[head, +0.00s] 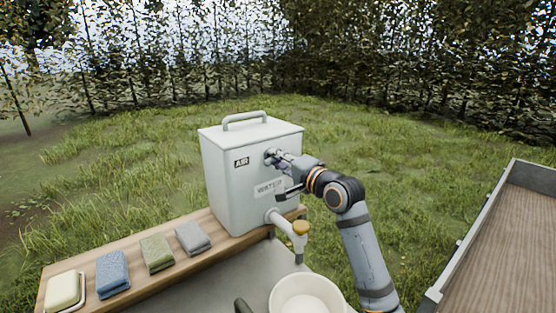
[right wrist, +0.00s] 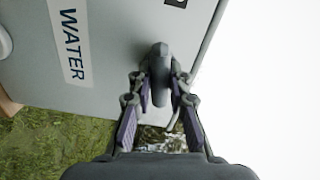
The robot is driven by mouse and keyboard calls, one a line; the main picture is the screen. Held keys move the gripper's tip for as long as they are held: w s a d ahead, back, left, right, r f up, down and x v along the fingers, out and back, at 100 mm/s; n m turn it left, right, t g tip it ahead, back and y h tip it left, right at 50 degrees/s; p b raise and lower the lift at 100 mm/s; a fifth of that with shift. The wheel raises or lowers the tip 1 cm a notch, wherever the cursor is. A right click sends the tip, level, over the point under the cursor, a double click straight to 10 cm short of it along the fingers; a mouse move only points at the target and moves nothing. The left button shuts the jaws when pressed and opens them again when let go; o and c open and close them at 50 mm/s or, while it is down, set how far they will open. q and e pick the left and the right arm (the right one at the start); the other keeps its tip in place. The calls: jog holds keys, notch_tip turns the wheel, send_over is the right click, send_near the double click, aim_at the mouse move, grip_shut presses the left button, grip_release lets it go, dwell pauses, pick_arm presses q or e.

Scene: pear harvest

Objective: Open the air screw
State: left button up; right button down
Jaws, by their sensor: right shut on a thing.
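A pale grey water tank (head: 228,182) with a top handle and labels reading "AIR" and "WATER" stands on a wooden shelf. The air screw (right wrist: 159,72) is a dark grey knob on the tank's front, to the right of the AIR label in the head view. My right gripper (head: 279,160) reaches it from the right. In the right wrist view my right gripper (right wrist: 160,88) has its fingers on both sides of the knob, shut on it. In the head view the fingers partly hide the knob. My left gripper is not in view.
Folded blue, green and grey cloths and a soap dish (head: 64,291) lie along the wooden shelf (head: 190,262). A wood-floored trailer (head: 510,235) stands at the right.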

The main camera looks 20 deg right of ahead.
jog(key=shift+n, duration=0.3)
jog(key=n, duration=0.3)
jog(key=shift+n, duration=0.4)
jog(key=n, duration=0.4)
jog(key=shift+f+n, duration=0.1)
jog(key=shift+n, duration=0.2)
jog(key=n+b, duration=0.1)
jog(key=n, duration=0.4)
jog(key=shift+b, duration=0.3)
jog(key=shift+d+n+b, duration=0.1)
jog(key=shift+n+b, duration=0.3)
jog(key=shift+n, duration=1.6)
jog(key=c, duration=1.2)
grip_release()
jog(key=shift+o, duration=0.2)
